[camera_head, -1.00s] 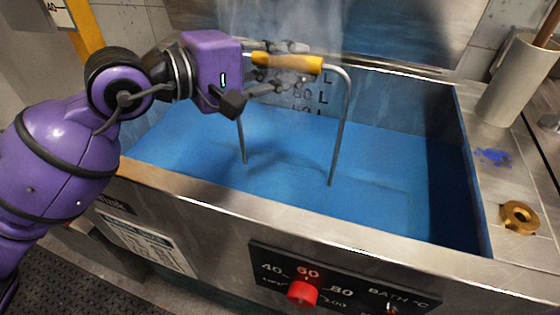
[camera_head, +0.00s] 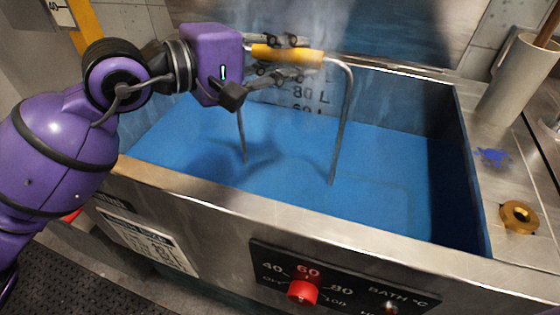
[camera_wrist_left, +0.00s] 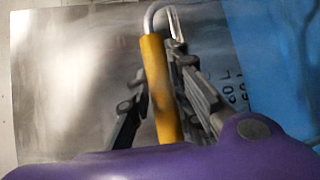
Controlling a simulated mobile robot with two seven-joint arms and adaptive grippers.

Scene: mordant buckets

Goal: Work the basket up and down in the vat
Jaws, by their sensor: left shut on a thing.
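The basket's yellow handle (camera_head: 287,54) bridges two bent grey metal rods (camera_head: 345,115) above the vat. The rods go down into blue liquid (camera_head: 290,165); the basket body is under the surface and hidden, apart from a faint darker outline. The vat (camera_head: 190,188) is a steel rectangular tank. My left gripper (camera_head: 300,58) is shut on the handle, with a finger on either side. The left wrist view shows the handle (camera_wrist_left: 160,90) between the fingers too. My right gripper is in neither current view.
The vat's front panel has a red knob (camera_head: 303,291) near 60. On the right ledge are a grey cylinder (camera_head: 517,80), a blue stain (camera_head: 492,156) and a brass ring (camera_head: 519,216). Volume marks (camera_head: 308,92) are on the back wall. Faint vapour hangs above.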

